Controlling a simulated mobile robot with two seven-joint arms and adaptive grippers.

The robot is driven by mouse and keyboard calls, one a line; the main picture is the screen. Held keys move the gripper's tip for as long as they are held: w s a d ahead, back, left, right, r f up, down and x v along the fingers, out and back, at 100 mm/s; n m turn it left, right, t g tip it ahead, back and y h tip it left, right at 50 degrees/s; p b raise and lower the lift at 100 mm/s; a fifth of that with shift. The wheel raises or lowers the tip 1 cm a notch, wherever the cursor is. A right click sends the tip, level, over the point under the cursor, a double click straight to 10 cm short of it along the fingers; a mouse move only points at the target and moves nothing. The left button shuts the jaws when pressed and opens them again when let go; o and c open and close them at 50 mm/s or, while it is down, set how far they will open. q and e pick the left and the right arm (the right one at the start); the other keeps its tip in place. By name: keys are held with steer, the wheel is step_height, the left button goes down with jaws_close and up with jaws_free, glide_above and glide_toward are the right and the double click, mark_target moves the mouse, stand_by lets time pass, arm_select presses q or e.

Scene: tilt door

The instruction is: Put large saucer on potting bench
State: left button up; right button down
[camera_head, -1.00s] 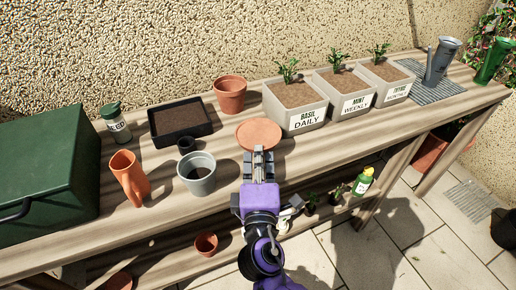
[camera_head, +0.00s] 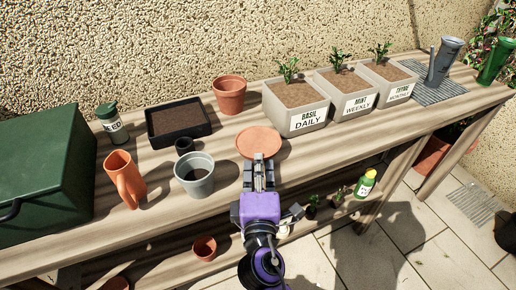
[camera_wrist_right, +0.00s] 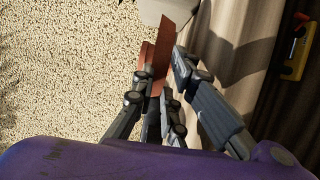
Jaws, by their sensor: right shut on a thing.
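The large saucer is a round terracotta disc (camera_head: 258,142) over the front middle of the wooden potting bench (camera_head: 330,150), left of the basil planter. My right gripper (camera_head: 259,160) is shut on its near edge. In the right wrist view the saucer (camera_wrist_right: 172,38) shows nearly edge-on between the fingers (camera_wrist_right: 163,75). A shadow lies on the bench just right of the saucer. I cannot tell whether its underside touches the bench top. My left gripper is not in view.
Planters labelled basil (camera_head: 297,110), mint (camera_head: 346,96) and thyme (camera_head: 391,86) stand behind and right. A terracotta pot (camera_head: 229,95), black soil tray (camera_head: 178,122), grey pot (camera_head: 195,176), orange jug (camera_head: 125,180) and green box (camera_head: 42,165) stand left. Bench top right of the saucer is clear.

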steer(key=shift+f, duration=0.1)
steer(key=c, duration=1.7)
jaws_free()
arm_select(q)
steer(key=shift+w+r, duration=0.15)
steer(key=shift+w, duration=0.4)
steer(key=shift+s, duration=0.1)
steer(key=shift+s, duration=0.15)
arm_select(e)
step_height(320, 180, up, 10)
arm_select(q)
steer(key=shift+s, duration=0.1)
arm_select(e)
steer(key=shift+f, duration=0.1)
